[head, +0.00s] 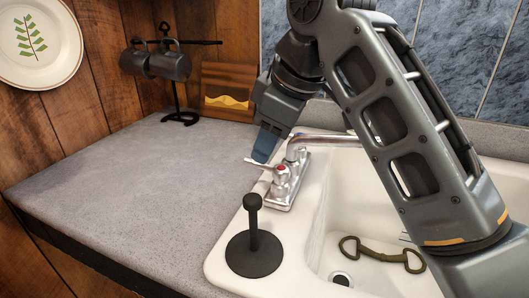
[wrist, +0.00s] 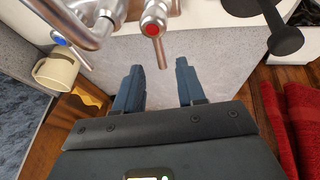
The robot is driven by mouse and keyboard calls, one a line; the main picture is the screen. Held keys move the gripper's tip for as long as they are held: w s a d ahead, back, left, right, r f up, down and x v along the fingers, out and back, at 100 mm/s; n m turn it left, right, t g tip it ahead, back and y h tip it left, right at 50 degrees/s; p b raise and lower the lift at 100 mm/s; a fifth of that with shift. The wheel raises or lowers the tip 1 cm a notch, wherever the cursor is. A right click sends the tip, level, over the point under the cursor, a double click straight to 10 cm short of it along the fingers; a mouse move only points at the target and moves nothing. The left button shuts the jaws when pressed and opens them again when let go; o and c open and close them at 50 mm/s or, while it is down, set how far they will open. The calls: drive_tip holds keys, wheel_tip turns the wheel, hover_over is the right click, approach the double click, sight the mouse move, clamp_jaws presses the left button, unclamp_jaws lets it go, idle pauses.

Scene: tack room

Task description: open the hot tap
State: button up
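The hot tap (head: 281,174) is a chrome valve with a red dot and a lever handle, on the sink's left rim. In the wrist view the red-marked hot tap (wrist: 152,28) is at the top middle, its lever pointing toward the gap between my fingertips. My gripper (head: 264,149) is just above and behind the lever in the head view. In the wrist view my gripper (wrist: 160,66) has its two blue fingers apart with nothing held between them.
The chrome spout (head: 318,139) runs beside the hot tap. A black post on a round base (head: 254,254) stands at the sink's front left. An olive handled object (head: 380,256) lies in the basin. A cream mug (wrist: 57,69) is near the cold tap.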

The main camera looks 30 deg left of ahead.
sight(265, 169)
drive_tip(key=shift+x, duration=2.15)
clamp_jaws()
